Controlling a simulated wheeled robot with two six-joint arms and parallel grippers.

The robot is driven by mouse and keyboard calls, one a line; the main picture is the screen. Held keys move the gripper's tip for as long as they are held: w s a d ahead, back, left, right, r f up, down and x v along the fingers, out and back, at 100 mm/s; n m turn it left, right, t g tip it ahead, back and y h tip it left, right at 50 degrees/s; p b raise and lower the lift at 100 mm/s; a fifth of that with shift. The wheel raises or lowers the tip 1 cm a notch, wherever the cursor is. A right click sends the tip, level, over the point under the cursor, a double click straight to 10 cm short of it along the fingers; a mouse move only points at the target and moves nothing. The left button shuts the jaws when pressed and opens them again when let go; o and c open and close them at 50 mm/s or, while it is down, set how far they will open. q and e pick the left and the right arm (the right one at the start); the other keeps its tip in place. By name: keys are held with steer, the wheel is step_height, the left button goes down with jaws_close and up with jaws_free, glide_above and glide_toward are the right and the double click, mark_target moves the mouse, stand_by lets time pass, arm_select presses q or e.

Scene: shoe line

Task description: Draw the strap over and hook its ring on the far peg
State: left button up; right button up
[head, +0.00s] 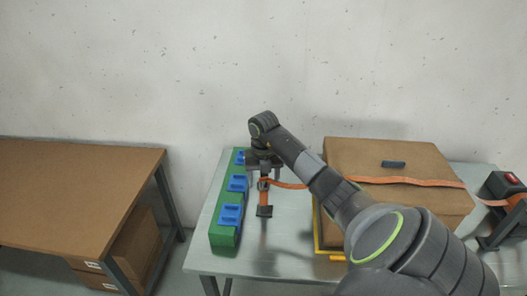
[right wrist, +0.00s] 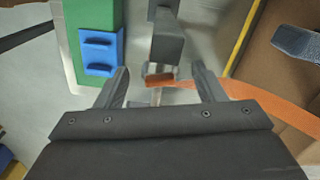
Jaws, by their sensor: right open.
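The orange strap (head: 415,182) runs from the right over the brown box and past its left edge to my right gripper (head: 263,178). In the right wrist view the strap (right wrist: 268,108) passes behind one finger, and a short orange piece (right wrist: 160,80) lies between the fingers. My right gripper (right wrist: 162,86) is open around that piece. A dark post (right wrist: 167,42) stands just beyond the fingertips; its dark foot (head: 264,211) shows in the head view. I cannot make out the ring clearly, or whether it is on a peg. My left gripper is not in view.
The brown box (head: 365,155) fills the table's right half, with a yellow edge (head: 316,230) at its left. A green block (head: 224,237) with blue holders (head: 231,214) stands left of the gripper. Bare metal (head: 275,258) lies in front.

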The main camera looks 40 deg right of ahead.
step_height(320, 180, up, 4)
steer(key=shift+r+b, duration=0.25)
steer(key=shift+b, duration=0.2)
step_height(320, 180, up, 9)
steer(key=p, duration=0.8)
steer(key=shift+f, duration=0.15)
